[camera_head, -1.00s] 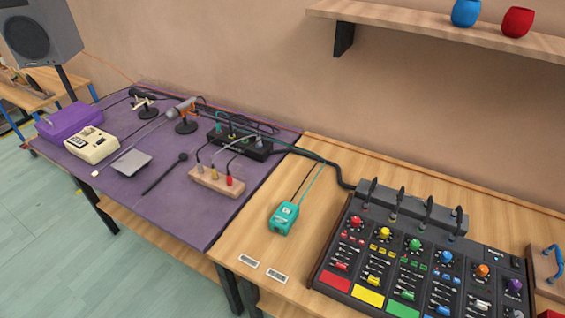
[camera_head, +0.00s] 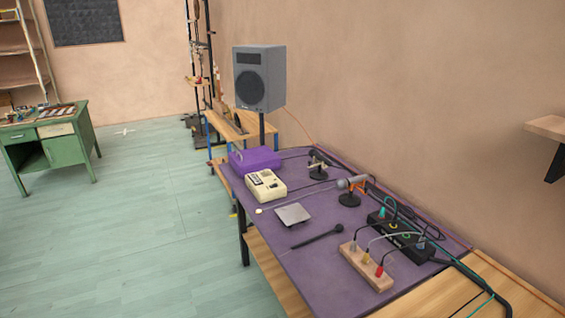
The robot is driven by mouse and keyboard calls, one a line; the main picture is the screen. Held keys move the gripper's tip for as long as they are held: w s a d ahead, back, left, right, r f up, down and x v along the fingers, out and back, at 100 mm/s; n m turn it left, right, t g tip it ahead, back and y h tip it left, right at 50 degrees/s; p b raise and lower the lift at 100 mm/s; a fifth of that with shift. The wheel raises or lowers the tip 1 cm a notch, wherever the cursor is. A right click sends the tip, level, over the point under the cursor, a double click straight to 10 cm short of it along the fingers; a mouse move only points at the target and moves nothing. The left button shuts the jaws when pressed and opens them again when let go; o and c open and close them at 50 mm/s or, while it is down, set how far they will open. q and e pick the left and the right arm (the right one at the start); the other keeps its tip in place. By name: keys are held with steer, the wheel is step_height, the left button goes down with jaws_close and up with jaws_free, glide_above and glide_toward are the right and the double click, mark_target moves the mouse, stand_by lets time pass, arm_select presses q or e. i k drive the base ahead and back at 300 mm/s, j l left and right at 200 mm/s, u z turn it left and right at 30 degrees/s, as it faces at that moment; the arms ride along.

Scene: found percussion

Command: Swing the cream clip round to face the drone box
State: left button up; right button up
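Two small desk microphone stands are on the purple-covered table (camera_head: 292,243). The back stand (camera_head: 318,174) carries a dark microphone in what looks like a small pale clip (camera_head: 319,161), too small to make out well. The front stand (camera_head: 349,200) has an orange clip (camera_head: 361,188) with a grey microphone (camera_head: 347,183). I cannot tell which thing is the drone box. A purple box (camera_head: 254,159) stands at the table's far end, with a cream device (camera_head: 265,186) with dark panels in front of it. Neither of my grippers is in view.
A flat grey plate (camera_head: 293,214), a black beater (camera_head: 316,237), a wooden block with coloured plugs (camera_head: 366,267) and a black box with cables (camera_head: 400,240) share the table. A loudspeaker (camera_head: 259,78) stands behind. Open floor (camera_head: 120,230) lies left.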

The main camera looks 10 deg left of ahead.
mark_target(323, 165)
steer(key=z, duration=0.4)
steer(key=i+j+z, duration=0.15)
steer(key=j+z, duration=0.2)
steer(key=i+j+z, duration=0.1)
steer(key=j+z, duration=0.6)
steer(key=i+l, duration=0.05)
steer(key=l, duration=0.05)
